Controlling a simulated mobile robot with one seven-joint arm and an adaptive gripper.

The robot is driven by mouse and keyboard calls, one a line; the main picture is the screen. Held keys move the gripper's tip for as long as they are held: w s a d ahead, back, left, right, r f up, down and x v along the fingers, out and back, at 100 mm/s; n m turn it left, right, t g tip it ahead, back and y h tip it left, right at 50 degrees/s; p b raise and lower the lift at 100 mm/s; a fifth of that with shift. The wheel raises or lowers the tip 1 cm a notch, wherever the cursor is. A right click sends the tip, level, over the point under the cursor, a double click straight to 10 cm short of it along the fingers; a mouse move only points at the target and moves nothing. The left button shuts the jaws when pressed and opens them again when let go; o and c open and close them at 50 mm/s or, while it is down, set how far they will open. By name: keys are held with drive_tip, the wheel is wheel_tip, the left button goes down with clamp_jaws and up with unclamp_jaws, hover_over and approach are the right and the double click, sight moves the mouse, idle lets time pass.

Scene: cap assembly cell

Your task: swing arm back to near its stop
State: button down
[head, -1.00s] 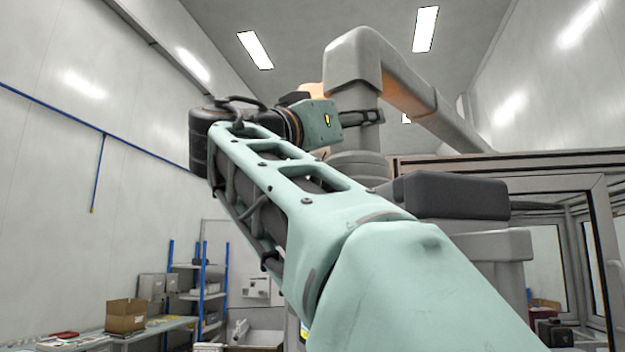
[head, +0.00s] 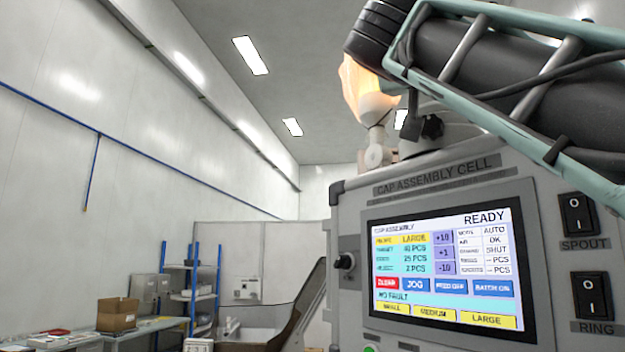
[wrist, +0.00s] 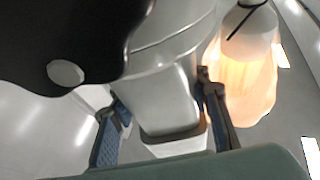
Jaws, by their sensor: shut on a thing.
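In the wrist view, my gripper (wrist: 163,125) has its two blue-padded fingers on either side of a smooth grey part, which I take for the swing arm (wrist: 168,92). It is shut on this part near its squared lower end. A dark rounded shape hides the upper left of that view. In the head view, my own arm crosses the upper right. I cannot make out my fingers or their hold there, and the swing arm does not show clearly.
The cap assembly cell (head: 350,215) stands close on the right; its screen (head: 440,268) reads READY. A glowing orange, bag-like thing (head: 362,92) hangs above it. Shelves (head: 190,288) and a bench with a carton (head: 117,314) stand at the left back. Open room lies left.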

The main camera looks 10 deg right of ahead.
drive_tip(key=c, duration=2.6)
unclamp_jaws()
drive_tip(key=shift+m, duration=0.3)
drive_tip(key=s+d, duration=0.3)
drive_tip(key=d, duration=0.1)
drive_tip(key=s+d, duration=0.2)
drive_tip(key=d, duration=0.2)
drive_tip(key=s+d, duration=0.3)
drive_tip(key=d, duration=0.1)
drive_tip(key=shift+s+d+r, duration=0.1)
drive_tip(key=shift+s+d, duration=0.15)
drive_tip(key=shift+s, duration=0.1)
drive_tip(key=shift+w+a, duration=0.1)
drive_tip(key=shift+a, duration=0.05)
drive_tip(key=shift+c, duration=0.2)
drive_tip(key=o, duration=1.4)
drive_tip(key=shift+a, duration=0.1)
drive_tip(key=shift+o, duration=0.8)
drive_tip(key=shift+w+a, duration=0.15)
drive_tip(key=shift+a, duration=0.05)
drive_tip(key=shift+a, duration=0.1)
drive_tip(key=v, duration=1.2)
